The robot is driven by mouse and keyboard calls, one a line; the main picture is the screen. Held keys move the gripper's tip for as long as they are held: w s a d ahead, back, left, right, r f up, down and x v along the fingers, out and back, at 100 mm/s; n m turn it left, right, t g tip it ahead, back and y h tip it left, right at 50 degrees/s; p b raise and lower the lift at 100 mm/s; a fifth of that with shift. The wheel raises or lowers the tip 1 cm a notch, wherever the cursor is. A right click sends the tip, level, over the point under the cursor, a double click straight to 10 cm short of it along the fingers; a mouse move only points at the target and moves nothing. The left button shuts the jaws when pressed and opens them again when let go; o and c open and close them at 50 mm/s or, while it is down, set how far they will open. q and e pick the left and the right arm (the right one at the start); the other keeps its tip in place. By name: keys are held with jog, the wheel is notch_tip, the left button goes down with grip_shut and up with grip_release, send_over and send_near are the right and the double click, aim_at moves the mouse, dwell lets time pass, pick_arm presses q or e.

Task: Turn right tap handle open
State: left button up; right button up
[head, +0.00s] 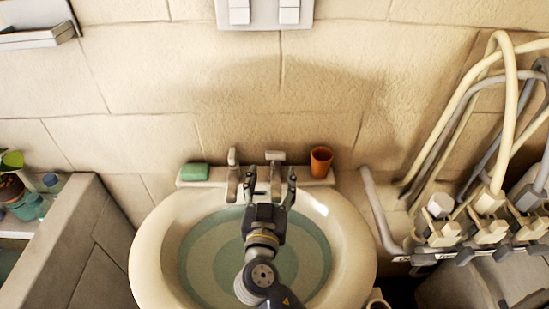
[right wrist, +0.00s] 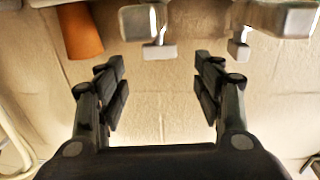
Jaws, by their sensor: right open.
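The right tap (head: 275,158) stands on the back rim of the washbasin, beside the orange cup. In the right wrist view, which looks inverted, the right tap (right wrist: 143,22) shows at the top, with its small pale handle (right wrist: 158,52). My right gripper (head: 269,180) reaches over the basin toward this tap. In the right wrist view, my right gripper (right wrist: 158,75) has its fingers apart and empty. The handle appears between the finger lines, just beyond the tips; I see no contact. The left tap (head: 233,172) stands to the left. My left gripper is not in view.
The orange cup (head: 321,161) stands close right of the right tap. A green soap bar (head: 194,172) lies on the rim at left. The white washbasin (head: 150,250) holds water. Pale hoses (head: 505,110) hang at right; a low wall (head: 85,240) is at left.

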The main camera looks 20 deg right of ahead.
aim_at(276, 157)
jog(key=p+x, duration=0.1)
jog(key=x, duration=0.5)
jog(key=shift+p, duration=0.35)
jog(key=shift+w+d, duration=0.2)
jog(key=shift+w, duration=0.15)
jog(key=c, duration=1)
jog(key=shift+f, duration=0.1)
jog(key=shift+c, duration=0.2)
